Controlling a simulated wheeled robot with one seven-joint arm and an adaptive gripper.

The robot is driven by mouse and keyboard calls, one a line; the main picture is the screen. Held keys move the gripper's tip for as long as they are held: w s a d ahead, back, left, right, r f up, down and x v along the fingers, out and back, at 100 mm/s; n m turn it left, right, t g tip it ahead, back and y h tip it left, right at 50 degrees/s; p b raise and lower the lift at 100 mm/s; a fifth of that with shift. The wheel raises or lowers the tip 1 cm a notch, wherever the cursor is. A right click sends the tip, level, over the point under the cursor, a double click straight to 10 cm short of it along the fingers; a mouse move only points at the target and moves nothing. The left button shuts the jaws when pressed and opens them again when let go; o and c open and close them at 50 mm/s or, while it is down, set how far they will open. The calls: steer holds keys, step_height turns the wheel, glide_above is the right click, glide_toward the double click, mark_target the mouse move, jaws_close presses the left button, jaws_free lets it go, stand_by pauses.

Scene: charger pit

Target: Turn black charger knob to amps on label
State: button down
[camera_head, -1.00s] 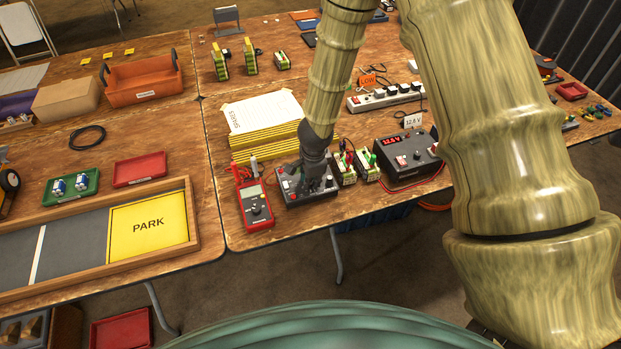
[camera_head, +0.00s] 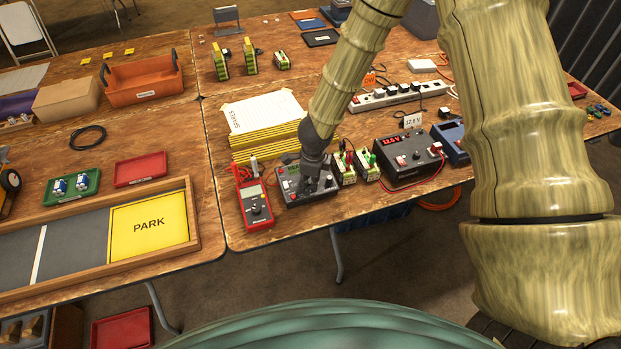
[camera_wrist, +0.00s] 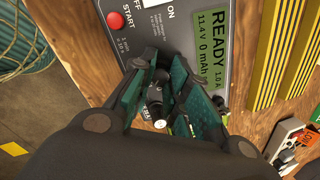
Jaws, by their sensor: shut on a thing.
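The dark grey charger (camera_head: 290,196) stands near the table's front edge, right of a red multimeter (camera_head: 255,204). My gripper (camera_head: 312,184) comes down onto its face. In the wrist view my gripper (camera_wrist: 160,92) is shut around the black knob (camera_wrist: 155,96), with teal pads on either side and a pale mark at the knob's near end. The charger's green display (camera_wrist: 210,42) reads READY, 1.0 A, 11.4 V, 0 mAh. A red button (camera_wrist: 115,20) and small printed text sit beside ON/OFF lettering. The fingers hide part of the face and the knob's scale.
Green-and-cream battery packs (camera_head: 344,170) with leads stand close right of the charger. Yellow-edged sheets (camera_head: 265,125) are stacked behind. A power strip (camera_head: 385,97) lies behind right. The PARK tray (camera_head: 150,225) is left.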

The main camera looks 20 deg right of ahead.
mark_target(313, 192)
stand_by(0.3)
steer(key=c, duration=1.3)
jaws_free()
steer(key=shift+r, duration=0.15)
steer(key=r, duration=0.3)
steer(key=s+r, duration=0.1)
steer(key=r, duration=0.3)
steer(key=s+r, duration=0.1)
steer(key=r, duration=0.3)
steer(key=shift+r, duration=0.25)
steer(key=shift+s, duration=0.1)
